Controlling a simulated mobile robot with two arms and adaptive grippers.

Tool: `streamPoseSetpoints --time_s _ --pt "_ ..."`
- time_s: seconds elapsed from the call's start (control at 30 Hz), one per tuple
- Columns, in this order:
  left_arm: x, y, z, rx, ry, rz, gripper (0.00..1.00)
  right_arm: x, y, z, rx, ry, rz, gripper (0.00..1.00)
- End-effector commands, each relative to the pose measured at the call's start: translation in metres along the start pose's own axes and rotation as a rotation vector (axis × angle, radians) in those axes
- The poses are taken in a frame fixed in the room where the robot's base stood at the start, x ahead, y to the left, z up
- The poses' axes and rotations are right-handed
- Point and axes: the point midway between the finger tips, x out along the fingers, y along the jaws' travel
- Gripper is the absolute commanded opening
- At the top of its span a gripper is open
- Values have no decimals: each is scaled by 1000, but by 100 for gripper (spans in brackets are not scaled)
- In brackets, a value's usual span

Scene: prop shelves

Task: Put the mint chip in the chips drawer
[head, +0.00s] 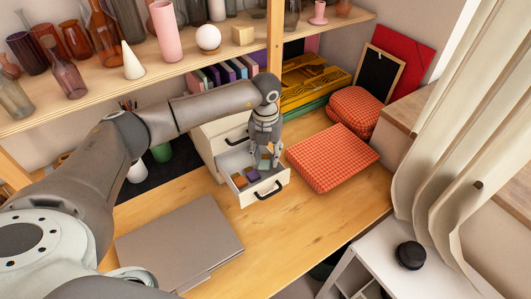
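The chips drawer (264,197) is a white drawer with a black handle, pulled out from a small white cabinet on the wooden desk. My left gripper (265,164) points down into the back part of the open drawer. A small pale green piece, which looks like the mint chip (264,164), shows between its fingers. I cannot tell whether the fingers touch it or whether it rests on the drawer floor. Chips of other colours, purple (239,181) and orange-brown among them, lie in the drawer's front part. My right gripper is not in view.
A shelf (170,68) with vases and ornaments runs above my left arm. The desk's front right is clear.

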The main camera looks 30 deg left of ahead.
Motion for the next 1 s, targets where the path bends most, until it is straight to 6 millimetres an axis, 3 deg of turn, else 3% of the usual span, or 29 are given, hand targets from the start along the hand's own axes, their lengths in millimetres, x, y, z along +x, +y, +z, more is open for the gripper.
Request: streamPoseSetpoints --time_s 0.07,0.63,0.8,1.0 --pt "8 2 -5 2 16 10 53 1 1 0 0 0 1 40" --pt "2 2 -3 1 11 8 53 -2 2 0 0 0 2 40" --pt "-14 1 -2 1 7 5 53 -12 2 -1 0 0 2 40" --pt "-56 1 -1 2 2 4 53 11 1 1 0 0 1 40"
